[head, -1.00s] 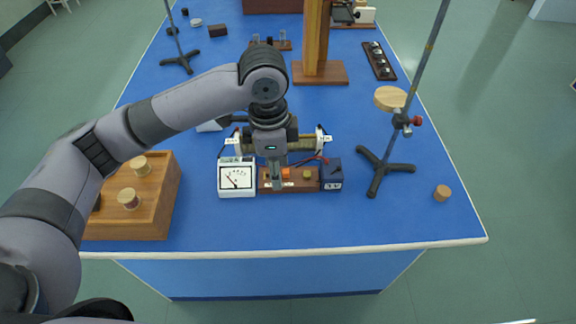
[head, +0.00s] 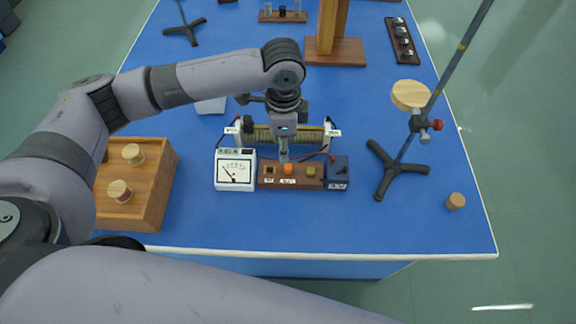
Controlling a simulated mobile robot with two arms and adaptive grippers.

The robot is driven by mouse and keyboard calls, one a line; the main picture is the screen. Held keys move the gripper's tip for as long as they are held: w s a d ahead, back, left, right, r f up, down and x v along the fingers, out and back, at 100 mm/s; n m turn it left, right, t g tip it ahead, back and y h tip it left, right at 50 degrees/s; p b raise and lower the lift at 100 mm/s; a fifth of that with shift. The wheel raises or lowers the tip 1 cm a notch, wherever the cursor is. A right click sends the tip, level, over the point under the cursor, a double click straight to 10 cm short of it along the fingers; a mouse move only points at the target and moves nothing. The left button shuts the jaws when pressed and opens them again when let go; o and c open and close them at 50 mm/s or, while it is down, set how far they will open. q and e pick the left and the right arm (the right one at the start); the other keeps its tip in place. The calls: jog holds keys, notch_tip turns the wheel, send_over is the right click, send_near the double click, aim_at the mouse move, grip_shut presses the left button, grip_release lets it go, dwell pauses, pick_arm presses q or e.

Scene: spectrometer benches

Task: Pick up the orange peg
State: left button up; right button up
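The orange peg (head: 288,168) stands in the middle of a brown wooden block (head: 302,182) that also carries a dark square piece and a yellowish one. My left gripper (head: 284,157) points down just behind and above the peg, very close to it. Its fingers look narrow and near each other, but their gap is too small to read. I cannot tell whether they touch the peg. A grey arm link of mine crosses the bottom of the view; my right gripper is out of view.
A white meter (head: 236,172) and a dark blue box (head: 337,172) flank the block, with a coil (head: 290,135) behind. A wooden box (head: 150,205) stands left. A tripod stand (head: 397,170) and a cork (head: 456,201) are right. The front table strip is clear.

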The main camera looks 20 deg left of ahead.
aim_at(286, 166)
pick_arm(q)
notch_tip(286, 166, down, 3)
jog(key=shift+w+f, duration=0.1)
jog(key=shift+f, duration=0.25)
jog(key=shift+d+f+p, duration=0.15)
jog(key=shift+f+p, duration=0.2)
jog(key=f, duration=0.3)
jog(key=shift+s+d+f+p, duration=0.1)
jog(key=shift+s+f+p, duration=0.1)
jog(key=shift+f+p, duration=0.15)
jog(key=shift+f, duration=0.3)
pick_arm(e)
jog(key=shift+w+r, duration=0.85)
pick_arm(q)
jog(key=shift+c, duration=0.2)
grip_shut()
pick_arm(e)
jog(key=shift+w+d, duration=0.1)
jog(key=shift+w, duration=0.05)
